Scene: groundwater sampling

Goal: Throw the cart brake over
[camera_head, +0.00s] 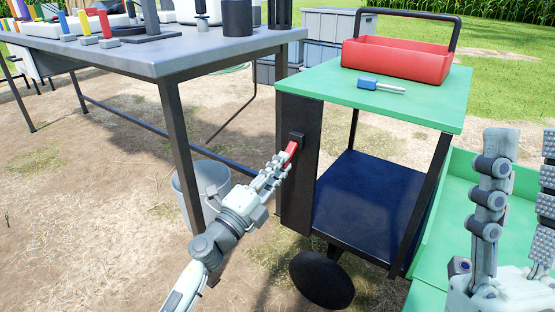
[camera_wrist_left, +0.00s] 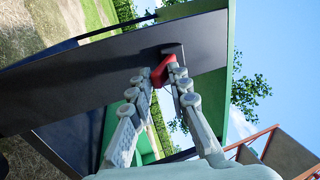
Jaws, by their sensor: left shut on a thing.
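The cart has a green top (camera_head: 320,82), a dark lower shelf (camera_head: 365,195) and a dark upright panel (camera_head: 298,205) on its left side. The red brake lever (camera_head: 292,147) sits in a black bracket (camera_head: 297,136) on that panel. My left gripper (camera_head: 281,161) is shut on the lever, with its fingertips at the panel. In the left wrist view, the red lever (camera_wrist_left: 162,72) shows between the fingertips and is partly hidden by them. My right gripper (camera_head: 520,150) is open and empty at the right edge, in front of a green surface.
A red toolbox (camera_head: 395,60) and a blue-handled tool (camera_head: 381,85) are on the cart top. A grey table (camera_head: 165,58) with sampling gear stands to the left, a bucket (camera_head: 185,200) below it. A black wheel (camera_head: 321,280) is under the cart. Grey crates (camera_head: 335,22) stand behind.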

